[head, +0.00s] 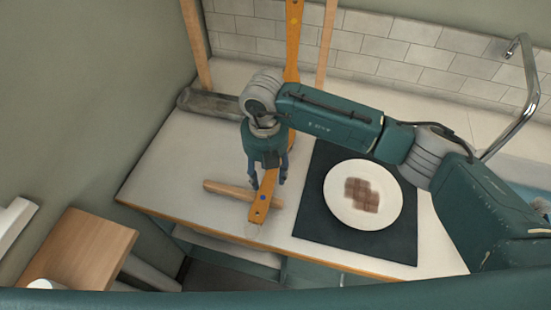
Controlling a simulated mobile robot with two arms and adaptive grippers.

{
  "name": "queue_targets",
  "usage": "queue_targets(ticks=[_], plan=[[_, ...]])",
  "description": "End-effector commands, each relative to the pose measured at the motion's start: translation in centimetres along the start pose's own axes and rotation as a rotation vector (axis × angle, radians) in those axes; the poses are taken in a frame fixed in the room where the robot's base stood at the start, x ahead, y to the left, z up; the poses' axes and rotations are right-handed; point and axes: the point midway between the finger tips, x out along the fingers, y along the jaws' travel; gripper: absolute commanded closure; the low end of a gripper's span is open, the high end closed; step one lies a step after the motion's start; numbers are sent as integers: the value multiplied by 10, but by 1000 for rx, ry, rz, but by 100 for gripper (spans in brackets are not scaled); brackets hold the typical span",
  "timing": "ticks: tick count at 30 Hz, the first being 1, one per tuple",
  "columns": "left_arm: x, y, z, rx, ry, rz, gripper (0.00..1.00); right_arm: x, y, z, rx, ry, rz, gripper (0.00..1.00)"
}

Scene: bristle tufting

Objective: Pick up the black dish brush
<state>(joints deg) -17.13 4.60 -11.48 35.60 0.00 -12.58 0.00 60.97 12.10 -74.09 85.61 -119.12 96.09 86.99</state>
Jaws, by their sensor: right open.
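I cannot clearly make out a black dish brush. A small dark, bluish bristly thing (540,207) shows at the right edge by the sink, partly cut off; I cannot tell what it is. My right gripper (268,184) comes in from the right and points down over the left part of the counter. It is open, its dark fingers at an orange strip with dark dots (258,208) and just beside a wooden stick (228,189). I cannot tell whether the fingers touch either one. My left gripper is out of view.
A white plate (392,208) with brown checked pieces (361,195) lies on a dark mat (312,228). A grey tray (205,103) sits at the back left. A curved tap (526,75) stands at the right. The light counter (170,175) is bare at left.

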Motion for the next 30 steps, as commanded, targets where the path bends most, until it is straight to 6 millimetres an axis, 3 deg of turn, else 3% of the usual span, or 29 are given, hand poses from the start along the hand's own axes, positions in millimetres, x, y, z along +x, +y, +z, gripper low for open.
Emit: queue_targets(ticks=[4,12,18,30], plan=[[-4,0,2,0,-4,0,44,15,0,0,-1,0,0,51],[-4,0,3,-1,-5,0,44,18,1,0,-2,0,1,53],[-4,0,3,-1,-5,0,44,17,1,0,-1,0,1,91],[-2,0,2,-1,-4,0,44,10,2,1,0,-2,3,91]])
